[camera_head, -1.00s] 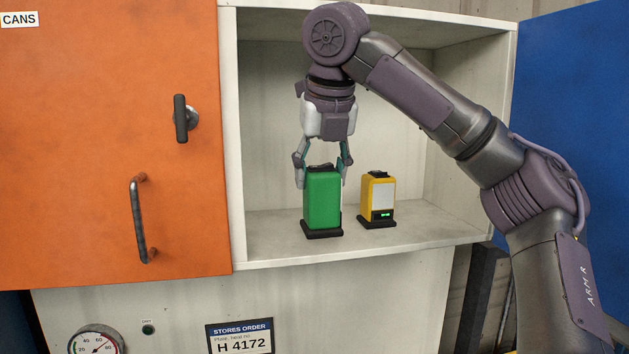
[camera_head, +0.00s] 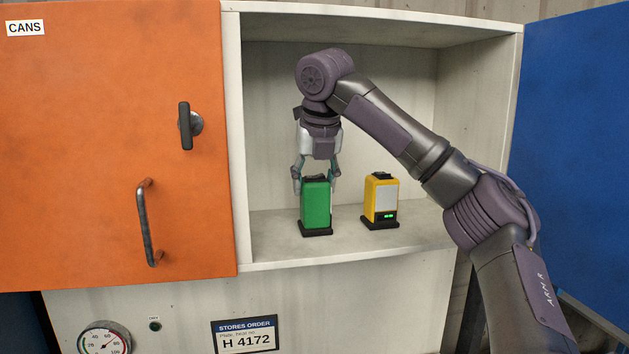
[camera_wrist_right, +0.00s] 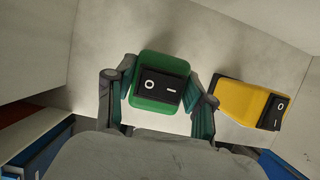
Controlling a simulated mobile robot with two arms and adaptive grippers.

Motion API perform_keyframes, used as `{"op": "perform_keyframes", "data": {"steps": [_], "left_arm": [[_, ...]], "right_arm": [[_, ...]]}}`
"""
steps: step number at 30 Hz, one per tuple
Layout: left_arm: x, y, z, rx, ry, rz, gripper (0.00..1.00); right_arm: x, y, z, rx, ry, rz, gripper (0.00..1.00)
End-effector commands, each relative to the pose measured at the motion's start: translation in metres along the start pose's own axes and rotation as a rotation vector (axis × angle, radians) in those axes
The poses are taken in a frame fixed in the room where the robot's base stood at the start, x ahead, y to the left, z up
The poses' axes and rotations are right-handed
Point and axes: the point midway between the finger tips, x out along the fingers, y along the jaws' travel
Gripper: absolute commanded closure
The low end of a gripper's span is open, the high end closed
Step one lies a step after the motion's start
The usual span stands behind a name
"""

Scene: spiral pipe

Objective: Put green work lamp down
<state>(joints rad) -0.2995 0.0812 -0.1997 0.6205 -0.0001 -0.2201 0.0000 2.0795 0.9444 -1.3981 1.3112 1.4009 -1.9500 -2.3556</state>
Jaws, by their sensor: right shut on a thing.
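The green work lamp (camera_head: 316,205) stands upright inside the open white cabinet, its black base at or just above the shelf floor; I cannot tell if it touches. My right gripper (camera_head: 316,174) comes down from above and is shut on the upper part of the lamp. In the right wrist view, the green lamp (camera_wrist_right: 160,106) with its black switch top sits between the two fingers of the right gripper (camera_wrist_right: 160,100). My left gripper is in neither view.
A yellow lamp (camera_head: 380,197) stands on the shelf (camera_head: 345,243) just right of the green one, with a gap between; it also shows in the wrist view (camera_wrist_right: 235,100). An orange door (camera_head: 90,150) covers the left side. A blue door (camera_head: 570,140) stands open at right.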

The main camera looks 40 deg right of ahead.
Motion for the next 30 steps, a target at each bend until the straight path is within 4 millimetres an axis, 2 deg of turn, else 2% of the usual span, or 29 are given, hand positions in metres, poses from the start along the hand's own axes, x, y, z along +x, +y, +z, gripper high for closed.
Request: {"op": "perform_keyframes", "data": {"steps": [4,5,9,21,25,28,30], "left_arm": [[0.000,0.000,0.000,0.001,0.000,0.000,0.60],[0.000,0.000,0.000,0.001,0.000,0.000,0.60],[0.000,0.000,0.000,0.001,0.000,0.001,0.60],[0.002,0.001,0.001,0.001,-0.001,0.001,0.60],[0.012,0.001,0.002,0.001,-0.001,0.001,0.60],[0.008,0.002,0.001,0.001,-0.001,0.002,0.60],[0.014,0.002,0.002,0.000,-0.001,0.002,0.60]], "right_arm": [[0.002,0.000,-0.001,-0.001,-0.001,0.001,0.95],[0.002,0.000,-0.001,0.000,0.000,0.000,0.43],[0.002,0.000,-0.001,0.000,0.000,0.000,0.21],[-0.002,0.001,0.000,-0.001,-0.002,0.001,0.21],[-0.016,0.002,-0.001,-0.001,-0.003,0.003,0.21],[-0.035,0.001,0.001,-0.001,-0.007,0.000,0.21],[-0.038,-0.001,-0.016,-0.004,-0.009,0.000,0.21]]}}
